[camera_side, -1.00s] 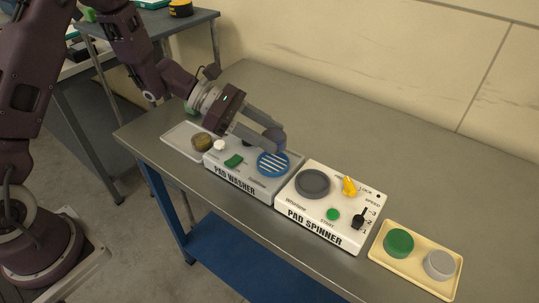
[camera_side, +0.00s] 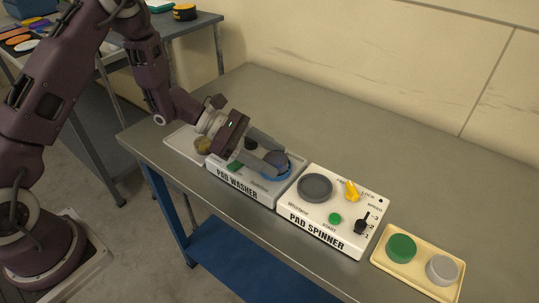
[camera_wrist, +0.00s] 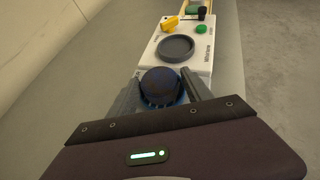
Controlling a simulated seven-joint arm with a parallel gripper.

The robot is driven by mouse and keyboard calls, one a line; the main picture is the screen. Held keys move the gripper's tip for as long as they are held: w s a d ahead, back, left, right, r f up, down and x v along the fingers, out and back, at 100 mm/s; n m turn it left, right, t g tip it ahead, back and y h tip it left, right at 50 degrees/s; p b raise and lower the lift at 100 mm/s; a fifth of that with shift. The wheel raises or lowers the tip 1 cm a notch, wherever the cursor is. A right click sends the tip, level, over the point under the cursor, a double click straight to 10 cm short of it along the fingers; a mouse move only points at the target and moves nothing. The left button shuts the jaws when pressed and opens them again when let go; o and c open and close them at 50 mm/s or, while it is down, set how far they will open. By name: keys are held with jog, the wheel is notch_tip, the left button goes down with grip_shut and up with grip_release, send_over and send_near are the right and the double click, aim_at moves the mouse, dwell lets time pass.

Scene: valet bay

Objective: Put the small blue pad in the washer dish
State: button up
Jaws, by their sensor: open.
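The small blue pad (camera_side: 276,159) is dark blue and round, and sits in the washer dish, over its slatted middle. The dish's blue rim (camera_side: 287,174) shows around the pad's near right side. The pad also shows in the wrist view (camera_wrist: 160,84), with some of the dish (camera_wrist: 150,104) below it. My gripper (camera_side: 279,161) is open, low over the pad washer, with one finger on each side of the pad. In the wrist view the fingers (camera_wrist: 162,86) stand slightly apart from the pad. The pad's underside is hidden.
The pad washer (camera_side: 240,185) has a green button (camera_side: 234,167). Right of it stands the pad spinner (camera_side: 325,225) with a grey disc (camera_side: 315,187) and a yellow lever (camera_side: 352,191). A cream tray (camera_side: 410,277) holds a green and a grey pad. The bench behind is clear.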

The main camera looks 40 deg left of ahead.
jog(key=shift+w+r, duration=0.15)
jog(key=shift+r, duration=0.05)
jog(key=v, duration=1.2)
jog(key=s+d+r+m+g+y, duration=0.2)
jog(key=s+d+r+m, duration=0.25)
jog(key=s+m, duration=0.2)
jog(key=s+d+r+m+g+y, duration=0.2)
jog(key=s+d+r+m, duration=0.1)
jog(key=s+r+m, duration=0.4)
jog(key=s+a+r+m+t+y, duration=0.1)
jog(key=s+a+m+t+y, duration=0.3)
jog(key=s+a+m+y, duration=0.3)
jog(key=s+m, duration=0.2)
jog(key=s, duration=0.1)
jog(key=shift+s+a+r+t, duration=0.2)
jog(key=shift+s+r+t, duration=0.15)
jog(key=shift+s+t, duration=0.05)
jog(key=shift+c, duration=0.2)
